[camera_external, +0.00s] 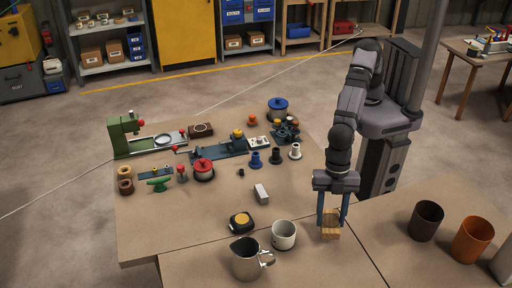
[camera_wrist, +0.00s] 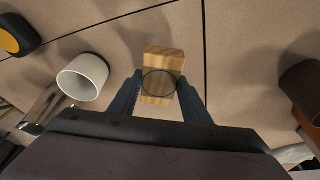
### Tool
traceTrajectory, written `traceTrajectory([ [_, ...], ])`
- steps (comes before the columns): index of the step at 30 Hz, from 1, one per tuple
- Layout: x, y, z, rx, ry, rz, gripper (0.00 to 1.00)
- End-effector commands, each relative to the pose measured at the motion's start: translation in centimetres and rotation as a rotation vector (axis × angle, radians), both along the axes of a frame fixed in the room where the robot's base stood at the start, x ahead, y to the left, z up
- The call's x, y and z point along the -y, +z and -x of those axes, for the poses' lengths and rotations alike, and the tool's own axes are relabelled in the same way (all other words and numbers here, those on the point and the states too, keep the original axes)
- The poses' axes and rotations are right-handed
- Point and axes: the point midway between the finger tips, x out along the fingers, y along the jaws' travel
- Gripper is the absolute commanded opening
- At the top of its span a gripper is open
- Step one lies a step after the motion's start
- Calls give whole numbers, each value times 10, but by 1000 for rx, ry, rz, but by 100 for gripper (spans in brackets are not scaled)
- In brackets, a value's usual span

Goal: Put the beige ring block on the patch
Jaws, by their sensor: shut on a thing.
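The beige ring block (camera_external: 331,231) is a light wooden block between the fingers of my gripper (camera_external: 331,220), near the front right of the table. In the wrist view the block (camera_wrist: 164,61) shows wood grain and a thin dark ring on its face. My gripper (camera_wrist: 160,80) is shut on it, one finger on each side. I cannot tell whether the block touches the table. I cannot make out the patch for certain in either view.
A white mug (camera_external: 283,236), a metal pitcher (camera_external: 247,262) and a black-and-yellow round item (camera_external: 240,222) stand left of the block. A small grey block (camera_external: 261,194) lies behind them. Brown (camera_external: 426,221) and orange (camera_external: 472,241) cups stand to the right. Tools crowd the far left.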

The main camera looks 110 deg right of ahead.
Motion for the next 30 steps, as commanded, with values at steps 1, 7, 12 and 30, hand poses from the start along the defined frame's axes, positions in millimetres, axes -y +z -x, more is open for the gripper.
traceTrajectory([
  [1, 0, -1, 0, 0, 0, -1, 19],
  [7, 0, -6, 0, 0, 0, 0, 19],
  [12, 1, -24, 1, -3, -1, 3, 19],
  [30, 0, -43, 0, 1, 0, -1, 48],
])
